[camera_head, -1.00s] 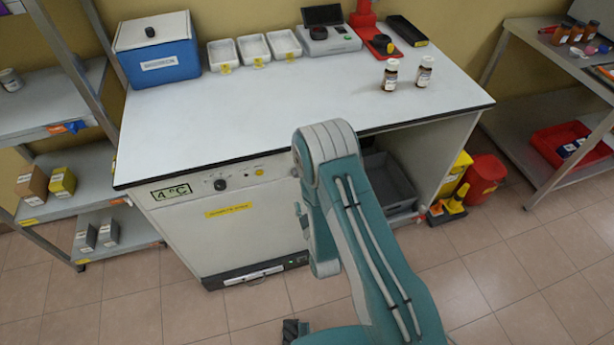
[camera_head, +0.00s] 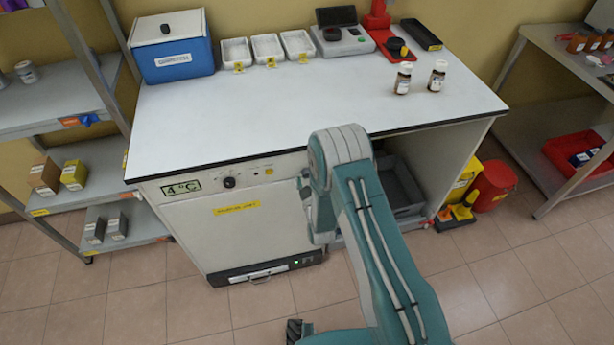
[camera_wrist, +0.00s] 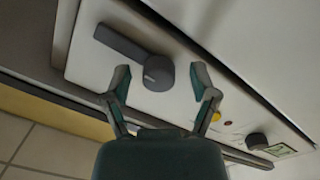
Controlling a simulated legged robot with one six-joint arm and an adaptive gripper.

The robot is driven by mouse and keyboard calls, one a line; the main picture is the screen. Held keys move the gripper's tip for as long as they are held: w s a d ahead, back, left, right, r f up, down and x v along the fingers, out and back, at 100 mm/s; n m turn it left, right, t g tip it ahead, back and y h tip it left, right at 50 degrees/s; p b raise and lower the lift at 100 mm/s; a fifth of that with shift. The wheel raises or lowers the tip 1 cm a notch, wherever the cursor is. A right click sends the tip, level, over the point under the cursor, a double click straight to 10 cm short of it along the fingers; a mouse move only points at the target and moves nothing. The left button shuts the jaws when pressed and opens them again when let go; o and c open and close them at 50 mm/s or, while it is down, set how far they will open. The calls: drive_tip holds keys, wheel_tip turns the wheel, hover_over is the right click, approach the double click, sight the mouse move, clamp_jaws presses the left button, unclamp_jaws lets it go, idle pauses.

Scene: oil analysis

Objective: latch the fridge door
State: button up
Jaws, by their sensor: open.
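The fridge door (camera_head: 250,235) is white with a yellow label and looks flush with the cabinet under the bench. In the wrist view, a dark grey latch (camera_wrist: 158,72) sits on a pale panel. Its round hub is at the gripper, and its lever (camera_wrist: 118,40) points to the upper left. My gripper (camera_wrist: 160,80) is open, with one finger on each side of the hub. I cannot tell whether either finger touches it. In the head view my arm hides the latch and most of the gripper.
The control strip has a black knob (camera_head: 229,182) and a 4 °C display (camera_head: 181,188). Two brown bottles (camera_head: 403,78) stand on the bench top (camera_head: 300,110). A grey bin (camera_head: 400,190) sits in the open bay at right. The tiled floor in front is mostly clear.

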drive_tip(key=shift+a, duration=0.1)
clamp_jaws()
idle(0.3)
drive_tip(key=shift+s+m+g+y, duration=0.1)
drive_tip(key=shift+m+g+y, duration=0.1)
drive_tip(key=shift+m, duration=4.1)
drive_tip(key=shift+m+g+y, duration=0.2)
drive_tip(key=shift+m, duration=4.1)
